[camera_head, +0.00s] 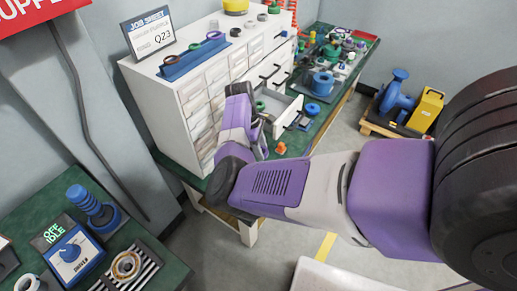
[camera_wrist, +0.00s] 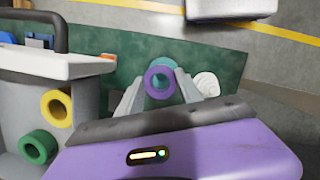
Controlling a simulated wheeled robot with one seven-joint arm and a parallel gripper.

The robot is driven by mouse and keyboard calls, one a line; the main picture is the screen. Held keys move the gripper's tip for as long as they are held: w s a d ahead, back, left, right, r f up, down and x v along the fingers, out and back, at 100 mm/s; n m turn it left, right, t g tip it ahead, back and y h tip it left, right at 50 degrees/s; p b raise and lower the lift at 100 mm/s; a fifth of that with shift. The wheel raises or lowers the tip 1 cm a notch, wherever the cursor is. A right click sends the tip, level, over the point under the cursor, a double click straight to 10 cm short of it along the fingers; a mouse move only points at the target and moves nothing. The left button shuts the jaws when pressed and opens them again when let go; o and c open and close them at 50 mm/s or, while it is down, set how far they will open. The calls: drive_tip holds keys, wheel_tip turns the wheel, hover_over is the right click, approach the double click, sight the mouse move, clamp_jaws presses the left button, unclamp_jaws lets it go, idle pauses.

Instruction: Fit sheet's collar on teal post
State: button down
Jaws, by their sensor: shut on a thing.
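My gripper (camera_wrist: 155,95) is shut on a purple collar (camera_wrist: 149,76), one finger on each side, in the wrist view. Teal (camera_wrist: 184,76) shows beyond the collar and through its hole; I cannot tell whether the collar is around the teal post or only in line with it. The gripper is low over the green bench, beside the open drawer. In the head view my arm mostly hides the gripper and collar. The job sheet (camera_head: 151,33) stands on the white cabinet and reads Q23; its small line is unclear.
The open drawer (camera_wrist: 85,70) holds a yellow collar (camera_wrist: 56,107) and a green collar (camera_wrist: 38,147). An orange piece (camera_head: 281,148) and a whitish round thing (camera_wrist: 206,83) are near the gripper. The far bench is crowded. A blue ribbed post (camera_head: 90,207) stands on the left bench.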

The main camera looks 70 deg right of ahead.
drive_tip(key=shift+p, duration=0.3)
drive_tip(key=shift+f+b, duration=0.5)
drive_tip(key=shift+f, duration=1.05)
drive_tip(key=shift+f+b, duration=1)
drive_tip(key=shift+f, duration=0.95)
drive_tip(key=c, duration=0.7)
unclamp_jaws()
wheel_tip(320, 180, up, 7)
drive_tip(key=p, duration=0.7)
drive_tip(key=shift+s+r+p, duration=0.1)
drive_tip(key=shift+p, duration=0.2)
drive_tip(key=shift+a, duration=0.1)
